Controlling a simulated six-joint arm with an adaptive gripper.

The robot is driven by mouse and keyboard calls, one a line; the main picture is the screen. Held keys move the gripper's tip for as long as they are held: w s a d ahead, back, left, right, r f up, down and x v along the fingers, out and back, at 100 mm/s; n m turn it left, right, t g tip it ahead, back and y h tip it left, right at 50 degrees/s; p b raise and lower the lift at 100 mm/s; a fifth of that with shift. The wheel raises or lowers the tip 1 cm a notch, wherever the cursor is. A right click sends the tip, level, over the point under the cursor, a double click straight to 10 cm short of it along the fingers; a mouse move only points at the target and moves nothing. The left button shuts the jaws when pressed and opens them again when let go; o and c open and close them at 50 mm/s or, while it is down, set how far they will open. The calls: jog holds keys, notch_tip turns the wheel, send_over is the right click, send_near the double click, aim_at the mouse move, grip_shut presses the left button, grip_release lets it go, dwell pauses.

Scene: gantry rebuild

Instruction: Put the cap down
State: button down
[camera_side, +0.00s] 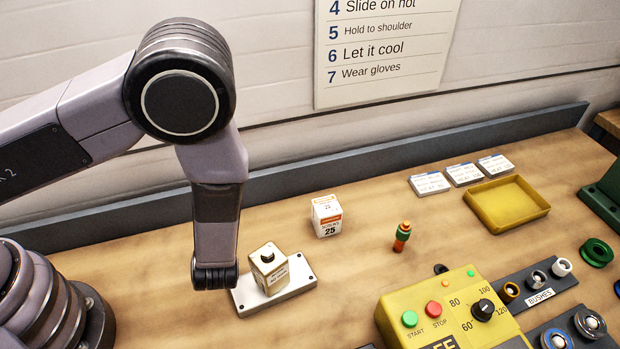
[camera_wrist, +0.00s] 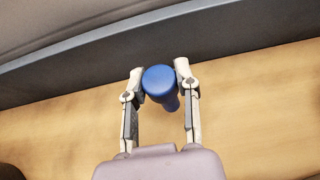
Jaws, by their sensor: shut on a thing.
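A blue cap (camera_wrist: 160,82) with a round top and a narrower part below it sits between my fingertips in the wrist camera view. My gripper (camera_wrist: 160,80) is shut on it, one pale finger on each side. The cap is held in front of the dark strip at the bench's back edge, with bare wood around it in the picture. In the side view my arm hides the fingers and the cap. I cannot tell how high the cap is above the bench.
A cream block (camera_side: 268,268) on a pale plate (camera_side: 298,270) stands just right of my wrist in the side view.

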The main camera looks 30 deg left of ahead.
jog(key=r, duration=0.7)
jog(key=shift+w+d+r, duration=0.15)
jog(key=shift+w+r, duration=0.05)
jog(key=shift+w, duration=0.05)
jog(key=w+d+r+m+t+h, duration=0.2)
jog(key=w+d+m+h, duration=0.45)
jog(key=d, duration=0.25)
jog(key=w+d+r+m+t+h, duration=0.1)
jog(key=w+d+r+m+h, duration=0.1)
jog(key=w+d+m+h, duration=0.5)
jog(key=shift+n, duration=0.25)
jog(key=w+d+f, duration=0.6)
jog(key=w, duration=0.1)
jog(key=w+d+f, duration=0.2)
jog(key=w+f, duration=0.1)
jog(key=w, duration=0.1)
jog(key=shift+d+f, duration=0.35)
jog(key=shift+d, duration=0.05)
jog(key=shift+f, duration=0.15)
jog(key=shift+w+d+f, duration=0.1)
jog(key=shift+f, duration=1.45)
